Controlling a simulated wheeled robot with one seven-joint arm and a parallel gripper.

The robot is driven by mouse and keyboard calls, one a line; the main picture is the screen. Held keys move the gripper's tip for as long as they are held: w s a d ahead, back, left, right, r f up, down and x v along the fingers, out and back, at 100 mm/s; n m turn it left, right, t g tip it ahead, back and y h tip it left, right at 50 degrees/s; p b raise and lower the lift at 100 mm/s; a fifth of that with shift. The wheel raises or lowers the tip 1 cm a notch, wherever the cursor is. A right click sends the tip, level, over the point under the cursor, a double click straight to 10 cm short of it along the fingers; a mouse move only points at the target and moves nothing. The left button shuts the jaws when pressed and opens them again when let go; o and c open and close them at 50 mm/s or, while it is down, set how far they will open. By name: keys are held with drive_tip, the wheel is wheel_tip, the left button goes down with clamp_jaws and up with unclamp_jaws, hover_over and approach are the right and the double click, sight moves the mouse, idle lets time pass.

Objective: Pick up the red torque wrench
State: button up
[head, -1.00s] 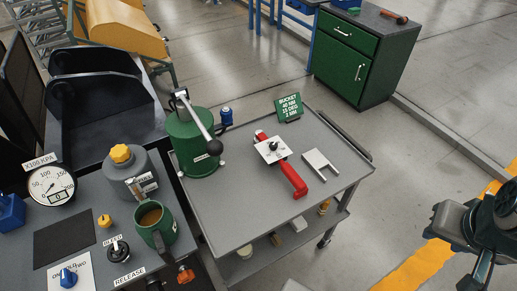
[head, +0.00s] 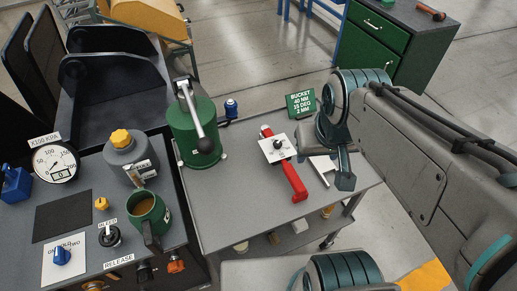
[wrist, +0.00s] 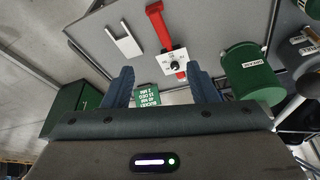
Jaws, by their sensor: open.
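The red torque wrench (head: 294,182) lies on the grey cart top, its long red handle toward the near right. A white plate with a black knob (head: 277,148) sits across its upper part. In the wrist view the wrench handle (wrist: 158,27) points up and the white plate (wrist: 174,63) is below it. My gripper (head: 336,165) is over the cart's right part, to the right of the wrench and apart from it. In the wrist view its two blue fingers are spread, with empty space between the fingertips (wrist: 160,78).
A white U-shaped bracket (wrist: 125,42) lies beside the wrench, partly hidden by my gripper in the head view. A green canister with a lever (head: 195,135) stands left of the wrench. A green sign (head: 300,104) stands behind. The cart's front left surface (head: 225,215) is clear.

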drive_tip(key=w+f+n+g+b, duration=0.1)
drive_tip(key=w+f+g, duration=0.1)
drive_tip(key=w+f, duration=0.45)
drive_tip(key=n+g+b, duration=0.2)
hover_over(292, 172)
wheel_tip(292, 172, down, 8)
wheel_tip(292, 172, down, 14)
drive_tip(key=shift+r+p, duration=0.2)
drive_tip(key=shift+p, duration=0.4)
clamp_jaws()
